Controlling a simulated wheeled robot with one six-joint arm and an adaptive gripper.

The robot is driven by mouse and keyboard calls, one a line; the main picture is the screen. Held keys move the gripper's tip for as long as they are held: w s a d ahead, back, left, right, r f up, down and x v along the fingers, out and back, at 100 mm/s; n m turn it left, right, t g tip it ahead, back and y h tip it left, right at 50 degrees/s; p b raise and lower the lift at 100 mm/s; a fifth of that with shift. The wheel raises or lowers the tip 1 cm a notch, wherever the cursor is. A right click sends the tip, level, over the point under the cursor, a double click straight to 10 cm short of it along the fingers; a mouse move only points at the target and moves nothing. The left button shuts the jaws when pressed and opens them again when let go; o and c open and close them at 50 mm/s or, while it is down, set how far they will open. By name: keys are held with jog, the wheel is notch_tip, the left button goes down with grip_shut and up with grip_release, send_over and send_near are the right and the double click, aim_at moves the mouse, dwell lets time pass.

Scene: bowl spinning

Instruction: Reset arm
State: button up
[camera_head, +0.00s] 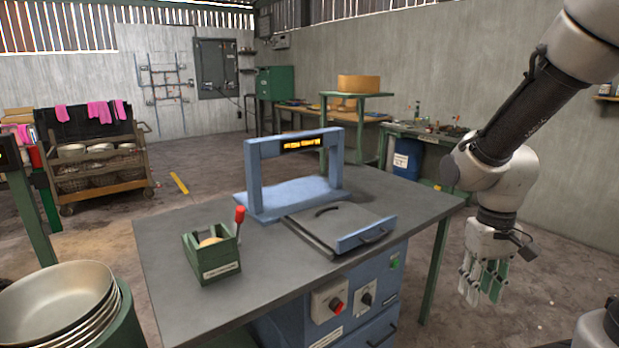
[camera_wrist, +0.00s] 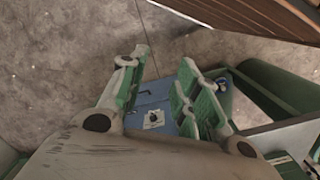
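My arm hangs down on the right side of the head view, with my gripper (camera_head: 482,292) pointing downward beside the grey-topped worktable (camera_head: 175,290), apart from it. In the wrist view my gripper (camera_wrist: 163,66) has its two green-padded fingers spread, with nothing between them.
On the worktable stand a blue frame with a lit display (camera_head: 255,180), a flat hinged plate (camera_head: 335,228) and a green box with a red-handled tool (camera_head: 212,255). Stacked metal bowls (camera_head: 55,300) are at lower left. A cart (camera_head: 95,165) stands behind.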

jog(key=s+d+r+t, duration=0.1)
jog(key=s+r+t, duration=0.1)
jog(key=r, duration=0.5)
jog(key=s+d+r+t, duration=0.2)
jog(key=s+r+t, duration=0.1)
jog(key=r, duration=0.5)
jog(key=shift+s+m, duration=0.3)
jog(key=shift+s, duration=0.6)
